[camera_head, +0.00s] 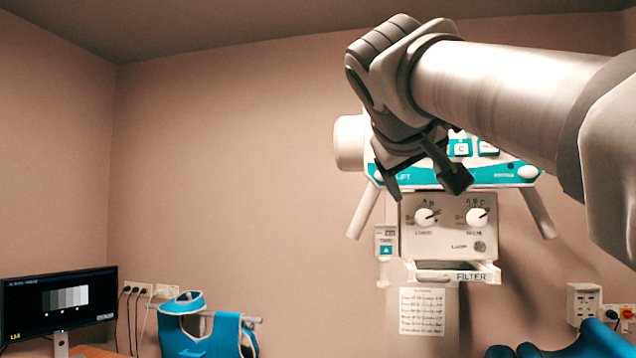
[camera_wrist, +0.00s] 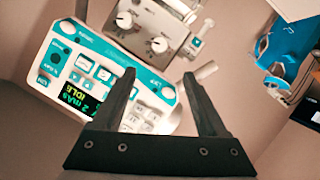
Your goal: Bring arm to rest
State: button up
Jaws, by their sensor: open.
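My gripper (camera_head: 427,186) is raised at the end of my arm, in front of the wall-side machine in the head view. Its two dark fingers are apart with nothing between them, and they also show in the wrist view (camera_wrist: 160,88). Behind it is a white and teal control panel (camera_head: 515,172) with a grey box (camera_head: 449,229) below that carries two knobs. In the wrist view the panel (camera_wrist: 60,50) appears tilted, with a lit green display and several buttons. My arm hides part of the panel in the head view. I cannot tell the exact gap between fingers and panel.
A monitor (camera_head: 60,301) stands at the lower left. A blue apron (camera_head: 183,325) hangs on a rail beside it. A socket box (camera_head: 584,302) is at the right. The wall area left of the machine is clear.

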jog(key=s+a+f+g+y, duration=0.1)
jog(key=s+f, duration=0.5)
jog(key=f, duration=0.8)
jog(key=s+f+g+y, duration=0.3)
jog(key=s+f, duration=0.4)
jog(key=f, duration=0.6)
jog(key=s+a+f+m+g+y, duration=0.1)
jog(key=s+f, duration=0.5)
jog(key=f, duration=0.8)
jog(key=shift+s+a+f+g+y, duration=0.4)
jog(key=shift+g+y, duration=0.1)
jog(key=shift+g, duration=0.5)
jog(key=shift+r, duration=0.1)
